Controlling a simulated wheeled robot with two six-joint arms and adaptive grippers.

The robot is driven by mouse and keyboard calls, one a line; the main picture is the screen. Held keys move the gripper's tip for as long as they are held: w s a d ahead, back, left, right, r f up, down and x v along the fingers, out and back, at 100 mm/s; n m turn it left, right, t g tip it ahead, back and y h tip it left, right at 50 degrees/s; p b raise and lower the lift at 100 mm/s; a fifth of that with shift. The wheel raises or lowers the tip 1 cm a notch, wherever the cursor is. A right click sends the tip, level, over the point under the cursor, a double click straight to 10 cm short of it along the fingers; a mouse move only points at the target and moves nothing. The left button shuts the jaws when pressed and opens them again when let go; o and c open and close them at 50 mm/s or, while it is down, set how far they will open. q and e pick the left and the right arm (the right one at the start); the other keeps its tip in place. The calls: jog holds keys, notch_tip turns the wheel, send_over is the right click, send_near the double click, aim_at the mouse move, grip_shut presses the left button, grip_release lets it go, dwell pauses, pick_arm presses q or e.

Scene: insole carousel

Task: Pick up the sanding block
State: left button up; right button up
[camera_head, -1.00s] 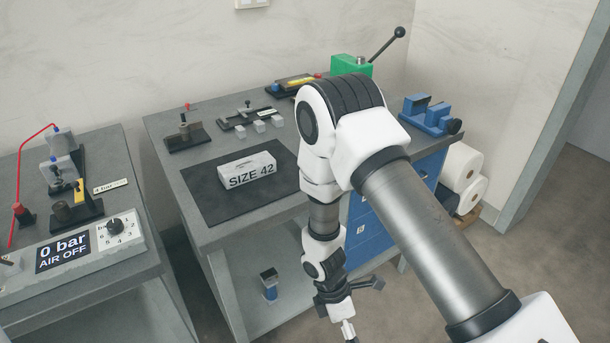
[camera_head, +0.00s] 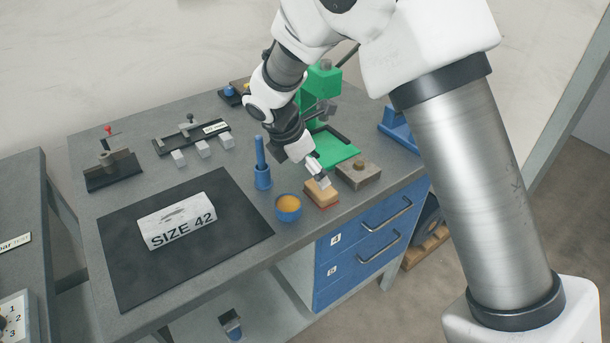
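The sanding block appears to be the small tan block with a reddish underside (camera_head: 321,196), lying on the grey bench near its front edge. My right gripper (camera_head: 321,180) reaches down from above, its light fingertips at the block's top. They overlap the block in the picture, and I cannot tell whether they touch or straddle it. The finger gap is too small to read. My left gripper is not in view.
A blue cup with orange contents (camera_head: 288,208) stands close left of the block, and a brown-grey block with a knob (camera_head: 358,175) close right. A blue upright tool (camera_head: 262,168) and green press (camera_head: 322,86) stand behind. The SIZE 42 block (camera_head: 177,221) rests on a dark mat (camera_head: 125,277).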

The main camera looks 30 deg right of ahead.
aim_at(321, 192)
jog(key=shift+d+f, duration=0.2)
jog(key=shift+f, duration=0.2)
jog(key=shift+s+d+f, duration=0.35)
jog(key=shift+s+f, duration=0.2)
jog(key=shift+f, duration=0.15)
jog(key=x, duration=0.5)
jog(key=shift+w+d+r, duration=0.1)
jog(key=shift+w, duration=0.25)
jog(key=shift+s+r, duration=0.15)
jog(key=shift+s, duration=0.05)
jog(key=shift+c, duration=0.7)
jog(key=c, duration=1)
